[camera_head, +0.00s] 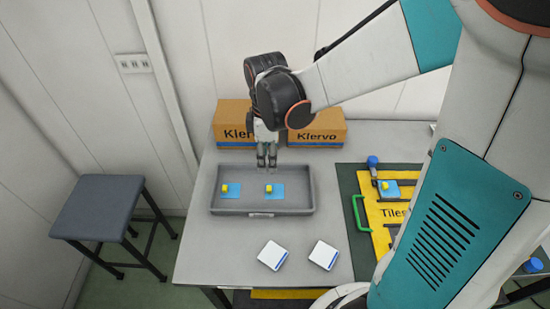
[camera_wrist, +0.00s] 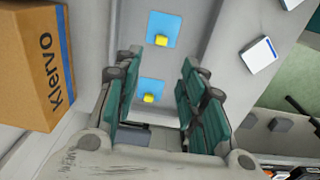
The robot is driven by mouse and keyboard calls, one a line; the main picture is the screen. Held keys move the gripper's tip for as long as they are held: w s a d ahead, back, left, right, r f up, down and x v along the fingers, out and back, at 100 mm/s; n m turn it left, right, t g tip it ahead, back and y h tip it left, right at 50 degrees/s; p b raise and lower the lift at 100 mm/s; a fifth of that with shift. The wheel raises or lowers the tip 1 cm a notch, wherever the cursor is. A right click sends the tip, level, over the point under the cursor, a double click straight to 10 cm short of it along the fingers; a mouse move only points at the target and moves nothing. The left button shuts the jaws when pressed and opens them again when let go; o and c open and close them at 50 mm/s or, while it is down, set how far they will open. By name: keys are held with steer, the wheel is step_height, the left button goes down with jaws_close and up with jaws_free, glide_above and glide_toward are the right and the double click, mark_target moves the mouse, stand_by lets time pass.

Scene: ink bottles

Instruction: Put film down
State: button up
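A grey tray (camera_head: 225,208) on the table holds two flat blue squares, which look like film, each with a small yellow block on it. The left blue film (camera_head: 234,193) and the right blue film (camera_head: 276,194) lie flat and apart. A third blue film (camera_head: 397,191), also with a yellow block, lies on the yellow "Tiles" board (camera_head: 392,212). My gripper (camera_head: 266,166) is above the back part of the tray, near the right film. In the wrist view its green-padded fingers (camera_wrist: 160,105) are spread, with a film (camera_wrist: 146,84) visible between them, apart from the pads. Nothing is held.
Two "Klervo" cartons (camera_head: 232,112) (camera_head: 318,124) stand behind the tray. Two white pieces with blue edges (camera_head: 272,254) (camera_head: 323,254) lie in front of it. A green handle (camera_head: 358,212) and blue knob (camera_head: 373,161) are by the board. A stool (camera_head: 98,205) stands left.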

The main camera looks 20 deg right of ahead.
steer(key=s+d+r+m+t, duration=0.1)
steer(key=s+r+m+t, duration=0.6)
steer(key=s+r+m, duration=0.4)
steer(key=shift+s+d+r+m, duration=0.35)
steer(key=shift+s+m, duration=0.15)
steer(key=shift+m, duration=0.6)
